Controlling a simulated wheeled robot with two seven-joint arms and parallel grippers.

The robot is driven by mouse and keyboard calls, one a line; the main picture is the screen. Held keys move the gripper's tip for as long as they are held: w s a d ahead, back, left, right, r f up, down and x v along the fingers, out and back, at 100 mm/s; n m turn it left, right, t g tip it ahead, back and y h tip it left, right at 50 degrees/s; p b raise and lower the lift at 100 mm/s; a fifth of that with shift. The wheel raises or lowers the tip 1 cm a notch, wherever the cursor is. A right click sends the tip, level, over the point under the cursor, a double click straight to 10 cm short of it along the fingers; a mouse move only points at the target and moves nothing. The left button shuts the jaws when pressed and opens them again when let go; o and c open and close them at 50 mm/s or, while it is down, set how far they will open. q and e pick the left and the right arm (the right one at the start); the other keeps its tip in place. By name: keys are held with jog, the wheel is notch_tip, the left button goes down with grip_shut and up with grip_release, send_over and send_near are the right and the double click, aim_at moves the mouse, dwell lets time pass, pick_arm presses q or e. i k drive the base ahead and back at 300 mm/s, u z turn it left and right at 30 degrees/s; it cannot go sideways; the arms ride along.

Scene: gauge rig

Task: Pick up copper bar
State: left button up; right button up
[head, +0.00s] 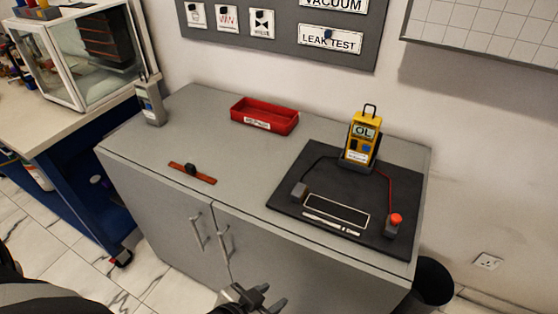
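The copper bar (204,176) is a thin reddish-brown strip lying flat on the grey cabinet top, left of centre near the front edge. A small black knob (191,168) stands at its middle. My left gripper (268,296) shows at the bottom edge of the head view, in front of the cabinet doors and apart from the bar. Its fingers look spread with nothing between them. Part of it is cut off by the frame. My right gripper is not in view.
A red tray (264,127) stands behind the bar. A black mat (290,187) on the right carries a yellow meter (361,139) and two terminal blocks. A grey handheld device (150,103) stands at the back left. The cabinet top (150,150) around the bar is clear.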

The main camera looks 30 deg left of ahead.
aim_at(189, 169)
jog(key=z, duration=2.4)
jog(key=k, duration=1.35)
jog(key=u, duration=1.9)
